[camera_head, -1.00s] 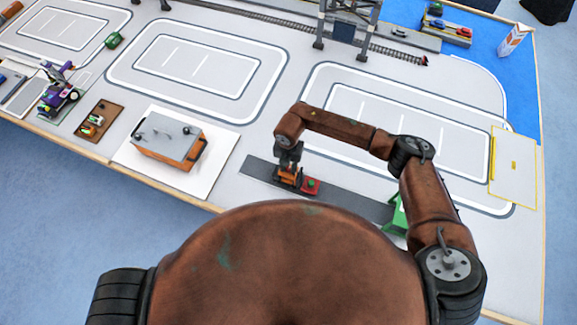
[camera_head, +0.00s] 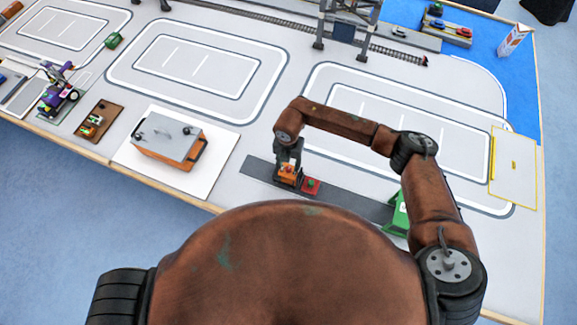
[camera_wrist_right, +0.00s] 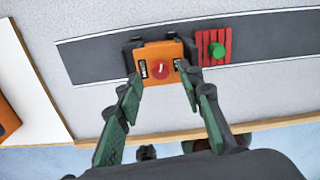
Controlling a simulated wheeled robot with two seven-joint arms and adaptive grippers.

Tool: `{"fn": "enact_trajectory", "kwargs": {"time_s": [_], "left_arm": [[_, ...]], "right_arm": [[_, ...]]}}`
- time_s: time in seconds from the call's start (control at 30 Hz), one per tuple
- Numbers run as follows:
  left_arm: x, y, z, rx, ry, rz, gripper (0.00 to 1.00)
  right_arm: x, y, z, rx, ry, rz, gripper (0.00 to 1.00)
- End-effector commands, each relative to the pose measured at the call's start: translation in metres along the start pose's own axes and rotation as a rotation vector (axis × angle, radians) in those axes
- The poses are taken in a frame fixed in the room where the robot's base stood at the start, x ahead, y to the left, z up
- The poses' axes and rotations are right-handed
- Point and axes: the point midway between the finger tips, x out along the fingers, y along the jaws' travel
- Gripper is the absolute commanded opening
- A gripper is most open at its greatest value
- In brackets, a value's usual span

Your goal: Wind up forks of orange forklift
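The orange forklift (camera_head: 287,175) sits on a dark grey strip on the board. In the right wrist view its orange body (camera_wrist_right: 150,52) carries a round red knob (camera_wrist_right: 160,69) with a pale mark. A red slatted piece (camera_wrist_right: 205,47) with a green knob is just right of it; it also shows in the head view (camera_head: 311,187). My right gripper (camera_wrist_right: 159,77) is open, its green-padded fingers apart on either side of the red knob, over the orange body. I cannot tell whether the fingers touch it. My left gripper is out of view.
An orange and grey box (camera_head: 168,140) stands on a white pad left of the strip (camera_head: 345,199). A green object (camera_head: 397,217) is near the strip's right end. A gantry crane (camera_head: 346,30) stands at the back. The marked lanes around are clear.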

Motion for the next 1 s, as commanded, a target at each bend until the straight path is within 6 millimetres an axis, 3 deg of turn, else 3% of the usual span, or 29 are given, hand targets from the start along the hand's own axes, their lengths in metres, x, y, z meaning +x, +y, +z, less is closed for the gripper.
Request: {"fn": "enact_trajectory", "kwargs": {"time_s": [0.2, 0.43, 0.6, 1.0], "left_arm": [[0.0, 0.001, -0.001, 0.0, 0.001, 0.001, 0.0], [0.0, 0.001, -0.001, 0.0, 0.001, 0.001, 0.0], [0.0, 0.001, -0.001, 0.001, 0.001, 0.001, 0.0], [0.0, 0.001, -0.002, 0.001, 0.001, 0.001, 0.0]], "right_arm": [[-0.049, 0.0, 0.002, -0.001, -0.004, 0.001, 0.35], [-0.084, 0.0, 0.001, 0.001, -0.001, 0.001, 0.35], [-0.095, 0.0, 0.0, 0.001, -0.001, -0.001, 0.35], [-0.095, 0.0, 0.0, 0.001, 0.0, -0.001, 0.35]]}}
